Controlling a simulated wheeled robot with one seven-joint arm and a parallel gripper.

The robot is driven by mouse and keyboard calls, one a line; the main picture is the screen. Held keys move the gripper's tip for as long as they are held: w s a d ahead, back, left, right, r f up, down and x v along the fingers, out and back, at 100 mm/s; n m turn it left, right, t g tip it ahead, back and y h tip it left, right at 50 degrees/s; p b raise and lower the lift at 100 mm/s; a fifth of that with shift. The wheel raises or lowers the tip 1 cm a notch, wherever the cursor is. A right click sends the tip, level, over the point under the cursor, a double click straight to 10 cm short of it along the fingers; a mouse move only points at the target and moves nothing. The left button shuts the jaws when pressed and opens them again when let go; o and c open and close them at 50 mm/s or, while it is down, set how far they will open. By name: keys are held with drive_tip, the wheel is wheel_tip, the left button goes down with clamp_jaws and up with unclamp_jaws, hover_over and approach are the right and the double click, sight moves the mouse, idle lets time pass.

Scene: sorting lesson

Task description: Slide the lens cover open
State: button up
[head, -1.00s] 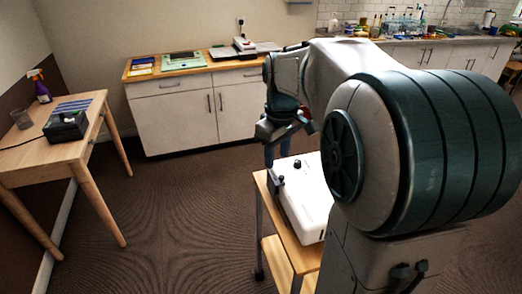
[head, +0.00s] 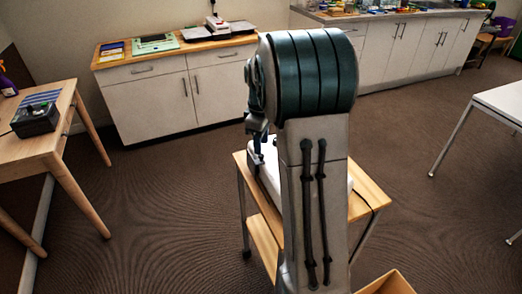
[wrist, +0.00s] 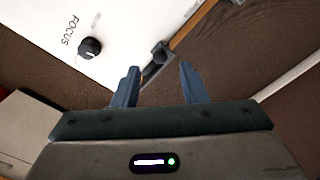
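A white device (wrist: 125,25) with a black knob (wrist: 89,48) marked FOCUS fills the upper left of the wrist view. A dark grey piece with a rounded end (wrist: 155,66), perhaps the lens cover, sits at the device's edge. My gripper (wrist: 159,69) is open, its two blue fingers apart. The dark piece shows in the gap between the fingertips, nearer the left one; I cannot tell whether they touch. In the head view the device (head: 269,178) stands on a wooden cart, mostly hidden behind my arm, and only a little of my gripper (head: 257,158) shows.
The wooden cart (head: 368,196) stands on brown carpet. A wooden table (head: 45,150) with a black box (head: 36,119) is at left. White cabinets (head: 160,103) line the back wall, and a white table (head: 500,98) is at right. An open box (head: 388,284) is at front right.

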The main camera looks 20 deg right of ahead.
sight(256, 161)
drive_tip(key=shift+f, duration=1.95)
